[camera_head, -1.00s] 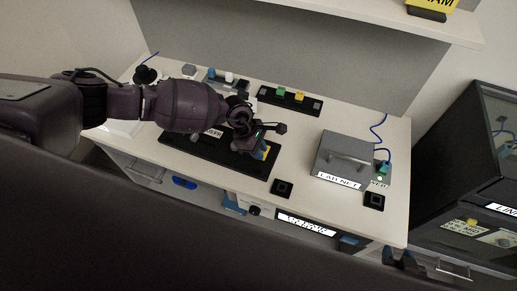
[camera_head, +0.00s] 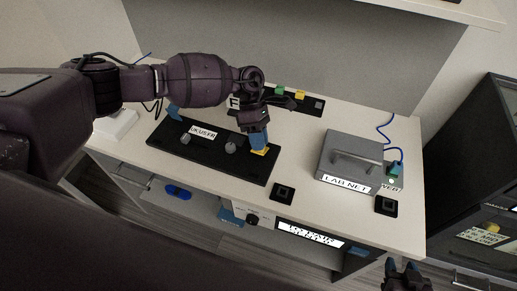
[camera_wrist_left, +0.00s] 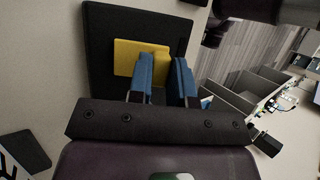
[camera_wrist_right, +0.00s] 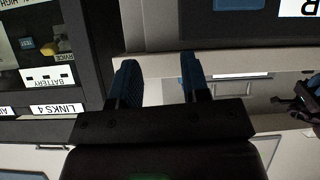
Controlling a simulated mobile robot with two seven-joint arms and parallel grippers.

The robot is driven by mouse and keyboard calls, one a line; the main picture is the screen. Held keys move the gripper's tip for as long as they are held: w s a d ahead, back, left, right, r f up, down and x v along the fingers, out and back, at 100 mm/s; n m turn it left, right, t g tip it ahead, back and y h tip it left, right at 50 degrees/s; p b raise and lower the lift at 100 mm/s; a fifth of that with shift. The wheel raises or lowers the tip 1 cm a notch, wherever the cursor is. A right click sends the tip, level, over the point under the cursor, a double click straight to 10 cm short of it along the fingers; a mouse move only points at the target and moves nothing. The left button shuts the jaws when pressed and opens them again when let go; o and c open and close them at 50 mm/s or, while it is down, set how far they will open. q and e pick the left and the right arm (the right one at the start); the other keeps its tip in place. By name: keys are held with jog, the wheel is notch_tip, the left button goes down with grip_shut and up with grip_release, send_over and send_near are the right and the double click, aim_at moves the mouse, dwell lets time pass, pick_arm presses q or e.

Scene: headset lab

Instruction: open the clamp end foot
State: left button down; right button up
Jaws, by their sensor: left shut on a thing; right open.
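A black board (camera_head: 205,160) with a white label and two grey knobs lies on the white table. A yellow piece (camera_head: 261,151) sits at its right end; I cannot tell for sure that it is the clamp end foot. My left gripper (camera_head: 257,145) points down onto it. In the left wrist view a yellow plate (camera_wrist_left: 127,57) lies on the black surface, and my left gripper (camera_wrist_left: 165,72) is shut on a yellow raised part (camera_wrist_left: 161,62) between its blue fingers. My right gripper (camera_head: 405,268) is open and empty beyond the table's front edge; its fingers show in the right wrist view (camera_wrist_right: 160,80).
A grey box (camera_head: 352,160) with a handle stands at the table's right, beside a green plug (camera_head: 395,170) with a blue cable. Small black pads (camera_head: 283,192) lie near the front edge. A dark cabinet (camera_head: 485,165) stands at the far right.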

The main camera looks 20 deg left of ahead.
pick_arm(q)
jog(key=shift+w+f+g+b, duration=0.1)
jog(key=shift+w+g+b, duration=0.25)
jog(key=shift+g+b, duration=0.45)
jog(key=shift+w, duration=0.1)
jog(key=shift+r+b, duration=0.25)
jog(key=shift+b, duration=0.05)
jog(key=c, duration=1)
grip_release()
jog(key=shift+c, duration=0.2)
pick_arm(e)
jog(key=f, duration=0.2)
jog(key=s+f, duration=0.1)
jog(key=f, duration=0.1)
